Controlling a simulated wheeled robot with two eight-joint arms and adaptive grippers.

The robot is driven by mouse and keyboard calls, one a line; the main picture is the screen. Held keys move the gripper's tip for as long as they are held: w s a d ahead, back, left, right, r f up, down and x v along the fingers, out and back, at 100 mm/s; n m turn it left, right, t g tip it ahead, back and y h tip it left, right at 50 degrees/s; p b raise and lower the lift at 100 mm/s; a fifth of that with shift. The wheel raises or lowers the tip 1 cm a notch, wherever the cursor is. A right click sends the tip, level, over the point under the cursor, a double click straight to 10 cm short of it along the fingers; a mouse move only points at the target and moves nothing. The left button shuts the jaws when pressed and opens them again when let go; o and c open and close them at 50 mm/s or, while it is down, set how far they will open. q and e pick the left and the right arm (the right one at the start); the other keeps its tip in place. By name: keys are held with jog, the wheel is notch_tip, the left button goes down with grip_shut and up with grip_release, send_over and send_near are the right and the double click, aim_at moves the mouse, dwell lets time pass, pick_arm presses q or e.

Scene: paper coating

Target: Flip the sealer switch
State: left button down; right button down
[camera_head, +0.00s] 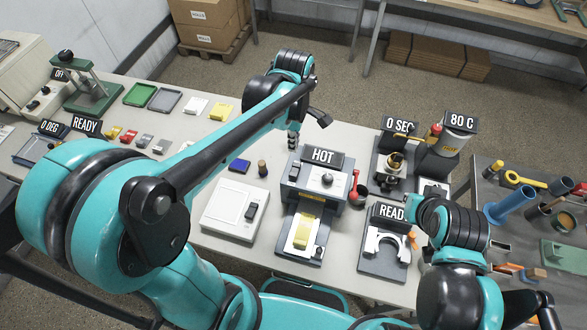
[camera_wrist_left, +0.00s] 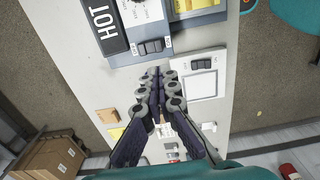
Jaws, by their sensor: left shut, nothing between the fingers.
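A grey machine (camera_head: 325,187) with a "HOT" sign stands mid-table in the head view, with a knob on its face and a yellow sheet on its front bed. Its black rocker switch (camera_head: 294,172) also shows in the left wrist view (camera_wrist_left: 151,47). A flat white unit (camera_head: 225,222) left of it carries a dark rocker switch, seen too in the left wrist view (camera_wrist_left: 203,64). No label says which is the sealer. My left gripper (camera_head: 293,140) is shut and empty, pointing down beside the grey machine. In the wrist view its fingertips (camera_wrist_left: 158,76) appear near that machine's switch; contact cannot be told.
A stand with a "READY" sign (camera_head: 389,212) and heated devices stand farther right. My right arm covers part of the right side.

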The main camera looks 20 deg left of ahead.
aim_at(294, 175)
pick_arm(q)
notch_tip(294, 175, down, 14)
jog(key=shift+b, duration=1.05)
jog(key=shift+s+f+t+b, duration=0.2)
jog(key=shift+f+t+b, duration=0.25)
jog(key=shift+t+b, duration=0.05)
jog(key=shift+s+r, duration=0.1)
jog(key=shift+r, duration=0.05)
jog(key=shift+w, duration=0.3)
jog(key=shift+w+r, duration=0.3)
jog(key=shift+w, duration=0.3)
